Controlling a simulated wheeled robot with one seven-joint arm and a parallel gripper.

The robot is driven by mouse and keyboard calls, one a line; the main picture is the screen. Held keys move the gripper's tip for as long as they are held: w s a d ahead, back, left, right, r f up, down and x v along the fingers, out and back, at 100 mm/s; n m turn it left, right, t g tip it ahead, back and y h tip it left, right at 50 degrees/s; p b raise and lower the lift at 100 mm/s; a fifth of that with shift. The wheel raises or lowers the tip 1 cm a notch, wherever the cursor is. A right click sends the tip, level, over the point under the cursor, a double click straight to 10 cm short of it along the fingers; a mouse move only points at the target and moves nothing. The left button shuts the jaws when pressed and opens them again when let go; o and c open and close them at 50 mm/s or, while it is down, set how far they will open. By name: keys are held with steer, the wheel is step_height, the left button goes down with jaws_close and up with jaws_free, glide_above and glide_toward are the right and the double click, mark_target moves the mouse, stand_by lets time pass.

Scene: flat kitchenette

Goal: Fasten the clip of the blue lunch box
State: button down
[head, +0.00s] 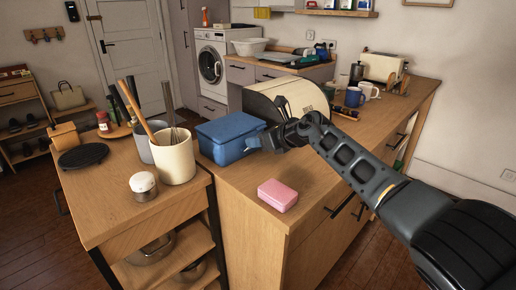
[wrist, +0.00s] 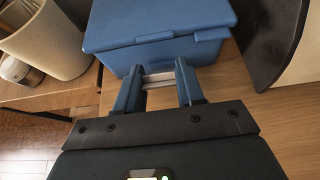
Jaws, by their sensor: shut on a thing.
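The blue lunch box (head: 222,142) stands on the wooden counter left of the bread bin, with its lid down. In the wrist view the lunch box (wrist: 155,22) fills the top middle, and a small blue tab (wrist: 212,34) juts from its lid edge. My gripper (wrist: 160,73) is at the near side of the box, below the lid rim. A pale grey bar (wrist: 158,79), which looks like the clip, spans between its two blue-grey fingers. The fingers are shut on it. In the head view my gripper (head: 262,141) meets the box's right side and hides the clip.
A pink box (head: 277,195) lies near the counter's front edge. The bread bin (head: 290,97) stands close behind my gripper. A cream utensil pot (head: 174,158) and a small lidded jar (head: 143,186) stand on the left counter. The counter between the pink box and lunch box is clear.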

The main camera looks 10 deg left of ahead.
steer(key=shift+w+a+r+g+h+p, duration=0.3)
steer(key=shift+r+g+h+p, duration=0.15)
steer(key=shift+h, duration=0.15)
steer(key=shift+a, duration=0.15)
steer(key=shift+a+g+h, duration=0.1)
steer(key=shift+g+h, duration=0.15)
steer(key=shift+h, duration=0.05)
steer(key=c, duration=0.7)
jaws_free()
steer(key=shift+w, duration=0.1)
steer(key=shift+p, duration=0.3)
steer(key=shift+p+v, duration=0.7)
steer(key=shift+v, duration=0.15)
steer(key=shift+p+v, duration=0.7)
steer(key=shift+v, duration=2.35)
steer(key=shift+f, duration=0.1)
